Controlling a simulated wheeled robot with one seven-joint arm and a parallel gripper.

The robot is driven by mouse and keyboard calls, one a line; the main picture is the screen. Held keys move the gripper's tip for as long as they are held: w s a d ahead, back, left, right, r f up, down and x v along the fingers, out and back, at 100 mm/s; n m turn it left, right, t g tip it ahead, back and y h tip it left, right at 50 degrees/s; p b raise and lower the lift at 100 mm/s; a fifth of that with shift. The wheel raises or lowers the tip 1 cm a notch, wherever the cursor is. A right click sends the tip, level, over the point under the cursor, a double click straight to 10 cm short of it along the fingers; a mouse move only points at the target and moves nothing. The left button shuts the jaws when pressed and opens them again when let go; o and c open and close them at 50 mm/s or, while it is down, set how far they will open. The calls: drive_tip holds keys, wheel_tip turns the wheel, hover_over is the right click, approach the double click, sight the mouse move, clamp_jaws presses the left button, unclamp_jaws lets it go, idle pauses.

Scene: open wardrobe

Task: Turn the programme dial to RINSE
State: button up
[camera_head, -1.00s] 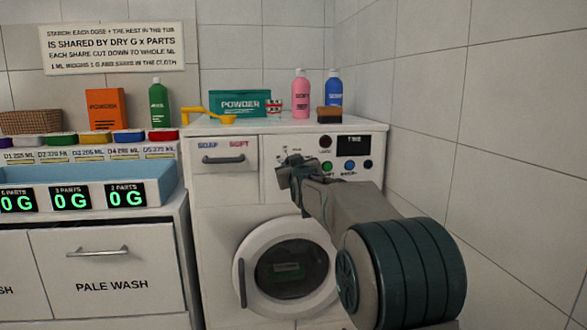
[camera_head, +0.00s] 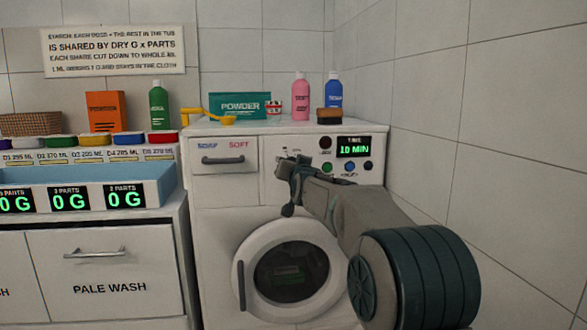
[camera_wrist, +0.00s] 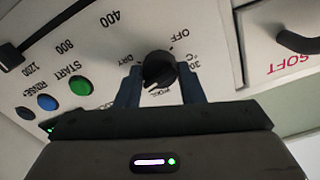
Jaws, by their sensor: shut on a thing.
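The programme dial (camera_wrist: 158,70) is a black round knob on the washing machine's white front panel. In the wrist view it lies between the two fingers of my gripper (camera_wrist: 160,86), which is shut on it. Labels around it read OFF, 30°C, WOOL and DRY; other labels are hidden behind my gripper. I cannot tell which label its pointer faces. In the head view my gripper (camera_head: 287,168) is at the panel and hides the dial. The display (camera_head: 356,147) reads TIME 10 MIN.
In the wrist view a green START button (camera_wrist: 79,86) and blue buttons (camera_wrist: 47,103) lie left of the dial, with a 400-800-1200 scale beyond. A drawer handle (camera_wrist: 298,42) is at right. Bottles and a powder box (camera_head: 240,106) stand on the machine (camera_head: 225,185).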

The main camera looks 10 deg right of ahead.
idle(0.3)
drive_tip(key=o, duration=1)
drive_tip(key=shift+a, duration=0.1)
drive_tip(key=s, duration=1.3)
drive_tip(key=shift+s+p, duration=0.4)
